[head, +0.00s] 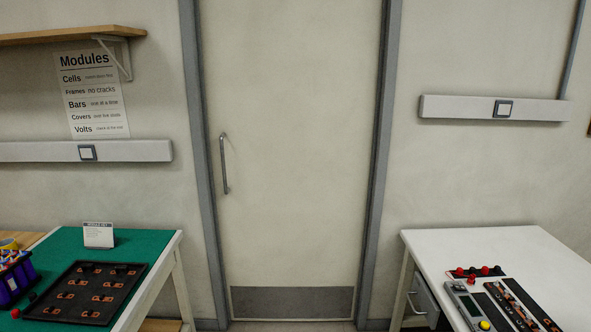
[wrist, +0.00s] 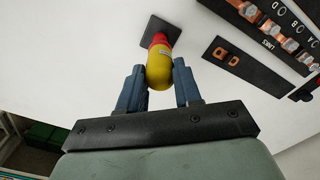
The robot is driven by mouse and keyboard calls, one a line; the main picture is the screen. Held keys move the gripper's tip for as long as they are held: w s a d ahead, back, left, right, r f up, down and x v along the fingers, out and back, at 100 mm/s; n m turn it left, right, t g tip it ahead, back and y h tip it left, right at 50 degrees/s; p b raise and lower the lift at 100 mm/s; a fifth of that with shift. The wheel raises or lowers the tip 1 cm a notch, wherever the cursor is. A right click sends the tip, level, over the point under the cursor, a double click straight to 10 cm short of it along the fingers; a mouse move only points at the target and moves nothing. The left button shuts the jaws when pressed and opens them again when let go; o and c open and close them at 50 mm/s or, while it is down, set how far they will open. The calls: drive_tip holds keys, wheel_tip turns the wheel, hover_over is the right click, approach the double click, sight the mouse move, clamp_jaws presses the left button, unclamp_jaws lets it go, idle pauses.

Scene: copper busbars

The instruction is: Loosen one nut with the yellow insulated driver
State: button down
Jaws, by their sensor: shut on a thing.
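My gripper (wrist: 159,85) is in the wrist view, its two blue fingers shut on the yellow insulated driver. The driver (wrist: 159,68) shows a rounded yellow handle between the fingers and a red part beyond it. The red part overlaps a small dark square pad (wrist: 160,33) on the white table; I cannot tell whether it touches the pad. A black strip with a row of nuts (wrist: 275,30) on copper pieces lies to the upper right in the wrist view. The nut strip also shows at the right edge of the head view (head: 524,303). My gripper is not in the head view.
A black plate marked LINKS (wrist: 237,60) holds copper links. In the head view, the white table (head: 440,243) carries a grey meter (head: 463,299) and red and black knobs. The green table (head: 150,246) at left holds a black tray (head: 66,310). A door (head: 290,150) stands between.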

drive_tip(key=shift+r, duration=0.2)
drive_tip(key=shift+r, duration=2.35)
drive_tip(key=w+a+f+m, duration=0.1)
drive_tip(key=w+a+m, duration=0.4)
drive_tip(key=w+m, duration=0.3)
drive_tip(key=w+a+m, duration=0.5)
drive_tip(key=w+m, duration=0.3)
drive_tip(key=m, duration=0.2)
drive_tip(key=shift+a+f, duration=0.35)
drive_tip(key=shift+f, duration=0.05)
